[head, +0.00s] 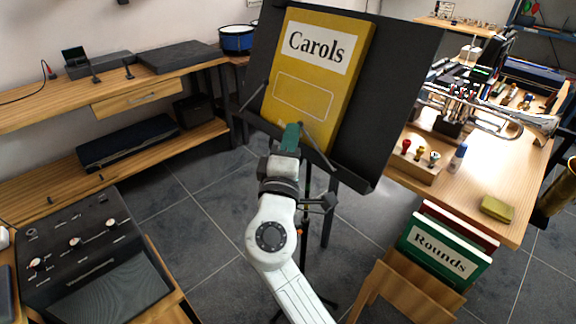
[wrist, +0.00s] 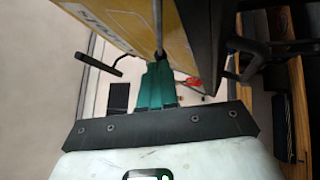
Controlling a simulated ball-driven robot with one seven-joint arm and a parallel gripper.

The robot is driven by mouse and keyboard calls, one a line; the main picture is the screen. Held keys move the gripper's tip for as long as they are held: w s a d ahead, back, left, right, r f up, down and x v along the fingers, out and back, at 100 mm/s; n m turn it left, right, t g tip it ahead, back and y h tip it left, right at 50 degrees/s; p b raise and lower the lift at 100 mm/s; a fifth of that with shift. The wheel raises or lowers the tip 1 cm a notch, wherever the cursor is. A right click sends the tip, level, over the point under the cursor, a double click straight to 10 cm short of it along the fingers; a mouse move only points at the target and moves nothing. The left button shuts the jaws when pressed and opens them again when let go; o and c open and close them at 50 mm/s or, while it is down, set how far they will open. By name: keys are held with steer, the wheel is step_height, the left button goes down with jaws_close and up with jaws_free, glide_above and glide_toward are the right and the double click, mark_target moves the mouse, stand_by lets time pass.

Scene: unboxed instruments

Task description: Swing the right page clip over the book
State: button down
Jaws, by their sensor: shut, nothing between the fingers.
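The yellow Carols book (head: 300,103) stands tilted on the black music stand (head: 398,75); part of it shows at the top of the wrist view (wrist: 125,20). A thin dark rod, which looks like the right page clip (head: 321,154), slants up-left from the stand's lower edge to beside my fingertips. In the wrist view a rod (wrist: 157,25) runs up from my fingertips in front of the book. My gripper (head: 291,130) has its green fingers (wrist: 157,72) shut and empty at the book's lower edge. I cannot tell whether they touch the rod.
The left page clip (head: 252,97) sticks out at the book's left side. A workbench (head: 490,190) with instruments stands right. Green and red books (head: 445,250) rest in a wooden rack below it. A black console (head: 85,250) stands front left. Floor shows between them.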

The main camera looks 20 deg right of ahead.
steer(key=r+m+g+h+b, duration=0.1)
steer(key=m+h+b, duration=0.1)
steer(key=b, duration=0.3)
steer(key=s+d+r+m+g+h+b, duration=0.1)
steer(key=m+g+h+b, duration=0.1)
steer(key=m+b, duration=0.3)
steer(key=s+d+r+m+g+h+b, duration=0.1)
steer(key=r+m+g+h+b, duration=0.1)
steer(key=m+h+b, duration=0.1)
steer(key=shift+d+h+b, duration=0.2)
steer(key=shift+h+b, duration=0.5)
steer(key=shift+b, duration=0.5)
steer(key=shift+r+m, duration=0.1)
steer(key=shift+m, duration=0.3)
